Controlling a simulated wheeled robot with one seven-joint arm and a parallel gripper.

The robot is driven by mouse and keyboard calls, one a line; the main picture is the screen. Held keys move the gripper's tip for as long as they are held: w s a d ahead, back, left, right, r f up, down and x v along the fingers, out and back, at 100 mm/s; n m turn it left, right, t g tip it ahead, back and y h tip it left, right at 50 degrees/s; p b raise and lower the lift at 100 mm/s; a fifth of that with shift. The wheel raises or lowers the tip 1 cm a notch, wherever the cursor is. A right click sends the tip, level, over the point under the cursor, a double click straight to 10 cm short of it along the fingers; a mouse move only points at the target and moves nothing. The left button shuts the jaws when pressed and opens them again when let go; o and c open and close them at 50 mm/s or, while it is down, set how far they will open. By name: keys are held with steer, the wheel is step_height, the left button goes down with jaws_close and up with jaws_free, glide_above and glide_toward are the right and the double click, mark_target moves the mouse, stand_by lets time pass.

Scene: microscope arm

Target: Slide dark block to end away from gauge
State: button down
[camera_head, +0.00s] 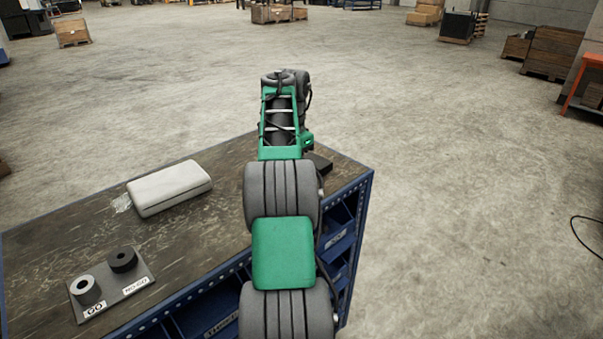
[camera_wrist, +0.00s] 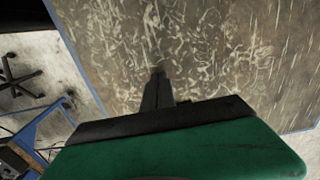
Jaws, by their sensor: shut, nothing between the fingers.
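A dark, flat block (camera_head: 318,164) shows in the head view at the table's far right end, partly hidden behind my arm. The gauge is a grey plate (camera_head: 140,290) labelled GO and NO-GO at the table's near left, with a light grey ring (camera_head: 86,290) and a black ring (camera_head: 122,260) on it. My gripper (camera_wrist: 158,74) shows in the wrist view, shut and empty, over the worn tabletop. No block shows at its fingertips. In the head view my arm hides the gripper, so I cannot tell its distance from the block.
A white padded case (camera_head: 169,188) lies on the dark wooden table (camera_head: 50,240). The table has a blue frame with bins (camera_head: 340,235) along its front side. Bare tabletop lies between the case and my arm. Open concrete floor surrounds the table; crates stand far back.

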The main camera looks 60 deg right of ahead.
step_height(320, 180, up, 10)
steer(key=p, duration=0.8)
steer(key=w+a+r+n+t+h+b, duration=0.1)
steer(key=w+a+n, duration=0.15)
steer(key=a, duration=0.65)
steer(key=w+a+n, duration=0.2)
steer(key=a+n, duration=0.2)
steer(key=a, duration=0.4)
steer(key=w+a+r+n+t+h+b, duration=0.15)
steer(key=a+n, duration=0.25)
steer(key=a, duration=0.5)
steer(key=s+a+f+n, duration=0.3)
steer(key=a, duration=0.4)
steer(key=s+a+f+n+t+y, duration=0.1)
steer(key=s+a+f+n, duration=0.2)
steer(key=a, duration=0.4)
steer(key=s+a+f+n+t+y, duration=0.1)
steer(key=s+a+f+n, duration=0.2)
steer(key=a, duration=0.4)
steer(key=shift+s+a+f+n+b, duration=0.15)
steer(key=shift+f+n+b, duration=0.2)
steer(key=shift+f+n, duration=0.15)
